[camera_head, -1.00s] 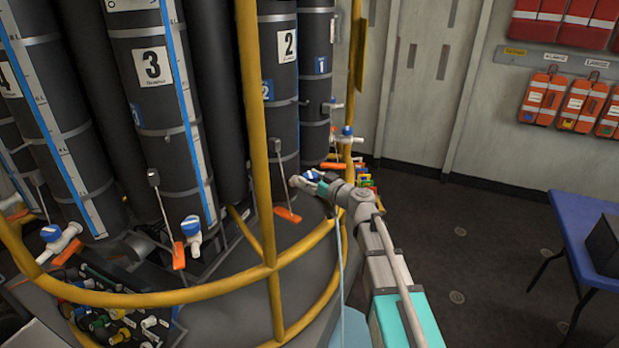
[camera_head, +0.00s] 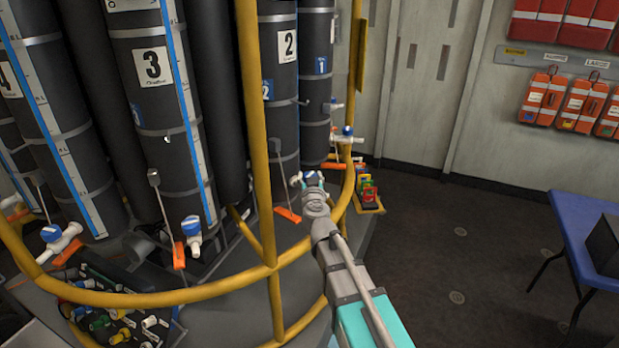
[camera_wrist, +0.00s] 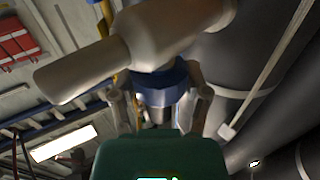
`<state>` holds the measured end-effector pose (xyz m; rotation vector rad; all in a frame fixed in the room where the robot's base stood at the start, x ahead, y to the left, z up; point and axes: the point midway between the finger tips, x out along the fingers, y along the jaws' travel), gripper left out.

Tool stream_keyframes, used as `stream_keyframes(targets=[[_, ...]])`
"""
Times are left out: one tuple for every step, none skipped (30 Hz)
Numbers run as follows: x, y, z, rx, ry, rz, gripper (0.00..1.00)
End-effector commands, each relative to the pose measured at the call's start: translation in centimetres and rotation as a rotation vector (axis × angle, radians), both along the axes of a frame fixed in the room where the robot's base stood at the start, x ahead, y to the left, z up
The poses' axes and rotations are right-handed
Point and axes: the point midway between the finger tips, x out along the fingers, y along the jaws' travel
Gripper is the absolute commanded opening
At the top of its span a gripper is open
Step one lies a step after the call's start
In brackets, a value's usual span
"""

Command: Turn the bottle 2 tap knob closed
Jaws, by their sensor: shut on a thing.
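Bottle 2 (camera_head: 283,100) is a tall dark grey cylinder with a white "2" label, behind the yellow rail. Its pale tap (camera_head: 295,181) sticks out near the bottom, with a blue knob (camera_head: 311,175) partly hidden by my gripper (camera_head: 314,186). In the wrist view the pale tap body (camera_wrist: 130,50) crosses the top, and the blue knob (camera_wrist: 160,82) sits between my two grey fingers (camera_wrist: 160,98). The fingers are closed on the knob from both sides. The knob's exact turn angle cannot be told.
The yellow rail (camera_head: 258,130) stands close to the left of my arm. Another tap with a blue knob (camera_head: 347,131) is just above. Colored packs (camera_head: 367,193) lie right of the gripper. A blue table (camera_head: 580,225) stands at right; the floor between is clear.

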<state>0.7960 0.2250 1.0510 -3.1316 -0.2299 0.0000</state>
Motion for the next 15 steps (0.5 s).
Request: stream_keyframes(targets=[[0.24, 0.25, 0.05, -0.001, 0.0, -0.025, 0.13], [0.24, 0.25, 0.05, -0.001, 0.0, -0.042, 0.13], [0.24, 0.26, 0.05, -0.002, 0.0, -0.063, 0.13], [0.25, 0.24, 0.05, -0.002, 0.0, -0.078, 0.13], [0.25, 0.22, 0.05, -0.002, 0.0, -0.091, 0.13], [0.27, 0.17, 0.05, -0.002, 0.0, -0.109, 0.13], [0.27, 0.17, 0.05, -0.002, 0.0, -0.12, 0.13], [0.27, 0.15, 0.05, -0.002, 0.0, -0.131, 0.13], [0.27, 0.17, 0.05, -0.002, -0.001, -0.142, 0.13], [0.25, 0.15, 0.05, -0.003, -0.001, -0.15, 0.13], [0.25, 0.15, 0.05, -0.003, -0.001, -0.157, 0.13], [0.24, 0.15, 0.05, -0.003, -0.001, -0.164, 0.13], [0.24, 0.14, 0.05, -0.003, -0.001, -0.169, 0.13], [0.24, 0.11, 0.05, -0.003, -0.001, -0.173, 0.13], [0.23, 0.09, 0.05, -0.003, -0.001, -0.177, 0.13]])
